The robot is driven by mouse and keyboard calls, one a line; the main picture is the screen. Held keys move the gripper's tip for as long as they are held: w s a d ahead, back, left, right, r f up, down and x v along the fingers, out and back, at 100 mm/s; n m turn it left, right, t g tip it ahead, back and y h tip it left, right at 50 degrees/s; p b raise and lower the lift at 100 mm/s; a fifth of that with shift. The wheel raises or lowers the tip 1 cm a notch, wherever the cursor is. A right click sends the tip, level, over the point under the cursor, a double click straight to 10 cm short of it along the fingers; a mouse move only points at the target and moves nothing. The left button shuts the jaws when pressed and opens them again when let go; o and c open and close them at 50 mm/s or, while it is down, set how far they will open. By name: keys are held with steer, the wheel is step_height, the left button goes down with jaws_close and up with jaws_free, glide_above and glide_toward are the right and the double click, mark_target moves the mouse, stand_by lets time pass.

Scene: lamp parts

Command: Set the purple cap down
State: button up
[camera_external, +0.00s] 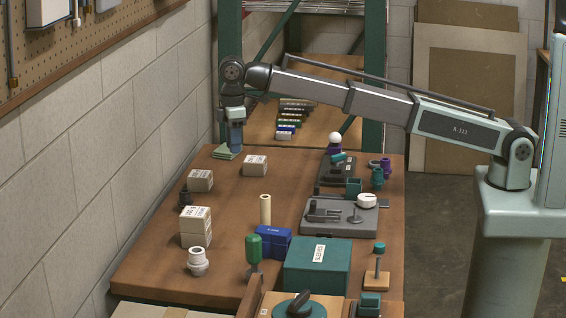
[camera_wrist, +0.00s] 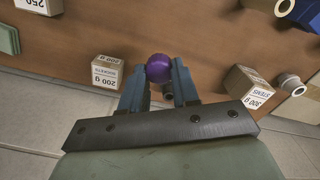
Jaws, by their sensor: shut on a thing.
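In the external view my gripper (camera_external: 237,138) points down over the far left part of the wooden table (camera_external: 225,183), close to a green pad (camera_external: 224,152). The cap cannot be made out there. I cannot tell its exact height above the table.
Weight boxes stand nearby: one (camera_external: 255,165) right of my gripper, another (camera_external: 200,180) closer to the front. A lamp assembly (camera_external: 335,165) and a grey tray (camera_external: 340,220) stand at the right. A block wall (camera_external: 130,130) borders the left. Bare wood lies between the boxes.

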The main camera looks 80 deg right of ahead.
steer(key=w+d+m, duration=0.2)
steer(key=w+d, duration=0.2)
steer(key=d, duration=0.3)
steer(key=w+d+m, duration=0.1)
steer(key=w+d, duration=0.3)
steer(key=d, duration=0.3)
steer(key=m, duration=0.3)
glide_above(218, 168)
step_height(218, 168, down, 5)
steer(key=shift+f, duration=5.35)
steer(key=shift+f, duration=0.2)
steer(key=o, duration=1)
steer(key=shift+r, duration=0.15)
step_height(218, 168, up, 12)
